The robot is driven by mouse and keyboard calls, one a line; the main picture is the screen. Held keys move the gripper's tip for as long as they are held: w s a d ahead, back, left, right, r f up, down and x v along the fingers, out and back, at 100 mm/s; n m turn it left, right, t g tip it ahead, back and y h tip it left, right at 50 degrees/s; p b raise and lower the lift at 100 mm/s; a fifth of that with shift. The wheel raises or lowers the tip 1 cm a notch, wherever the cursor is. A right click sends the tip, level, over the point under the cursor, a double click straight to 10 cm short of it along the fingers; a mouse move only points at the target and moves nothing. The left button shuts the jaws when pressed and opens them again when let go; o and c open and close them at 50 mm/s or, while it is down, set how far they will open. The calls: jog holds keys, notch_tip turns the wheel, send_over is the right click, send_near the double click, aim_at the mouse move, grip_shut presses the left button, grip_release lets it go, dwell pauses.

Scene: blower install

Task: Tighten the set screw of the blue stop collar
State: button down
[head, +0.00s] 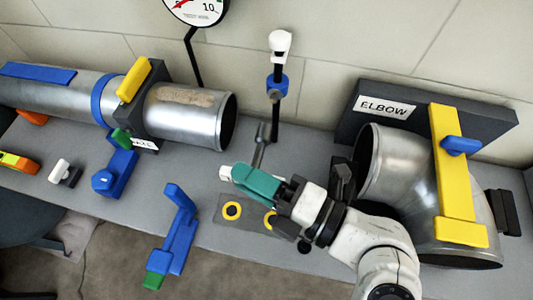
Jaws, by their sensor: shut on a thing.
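The blue stop collar (269,86) sits around a black upright post (276,118) with a white top (280,44). The set screw is too small to make out. My gripper (290,194) is in front of the post, lower in the picture, and shut on a teal-handled tool (258,183). A grey shaft (261,146) rises from beside the teal handle toward the foot of the post. The tool appears clearly below the collar and apart from it. The fingers are partly hidden by the tool and my wrist.
A metal elbow duct (385,165) with a yellow strap (450,170) stands right of my arm. A straight duct (185,112) lies at left. A blue clamp-like part (178,235) and a grey plate with yellow rings (238,228) lie near the front edge. A dial gauge (197,8) stands behind.

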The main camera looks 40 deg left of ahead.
aim_at(260, 150)
jog(key=shift+w+f+b, duration=0.15)
jog(key=shift+b, duration=1.05)
jog(key=w+b, duration=0.1)
jog(key=w+a+b, duration=0.1)
jog(key=b, duration=0.1)
jog(key=shift+w+a, duration=0.2)
jog(key=shift+a, duration=0.05)
jog(key=shift+w+a+r+b, duration=0.2)
jog(key=shift+w+a+b, duration=0.3)
jog(key=shift+w, duration=0.25)
jog(key=shift+w+a, duration=0.45)
jog(key=shift+w, duration=0.35)
dwell(0.4)
jog(key=shift+s+d, duration=0.1)
jog(key=shift+s, duration=0.1)
jog(key=shift+s+d+b, duration=0.3)
jog(key=shift+s+b, duration=0.2)
jog(key=shift+b, duration=0.05)
